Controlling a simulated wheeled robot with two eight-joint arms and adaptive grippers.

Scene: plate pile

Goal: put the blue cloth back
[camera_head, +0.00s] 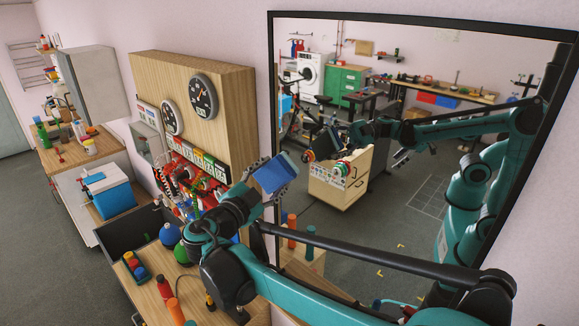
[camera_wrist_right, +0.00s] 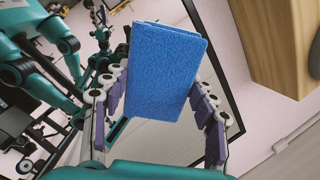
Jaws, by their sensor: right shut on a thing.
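The blue cloth (camera_head: 272,175) is a folded, flat block in the head view, held up in front of the wooden panel's right edge and the mirror. My right gripper (camera_head: 262,184) is shut on it. In the right wrist view the cloth (camera_wrist_right: 168,65) fills the space between the purple-padded fingers of my right gripper (camera_wrist_right: 160,105). It is clear of any surface there. My left gripper does not show.
A black-framed mirror (camera_head: 420,17) reflects the room and my arm. A wooden panel with gauges (camera_head: 204,97) stands behind the gripper. Below are a wooden worktop (camera_head: 148,297), a black bin (camera_head: 118,238), bottles and a red bottle (camera_head: 164,287). A blue box (camera_head: 115,200) stands at left.

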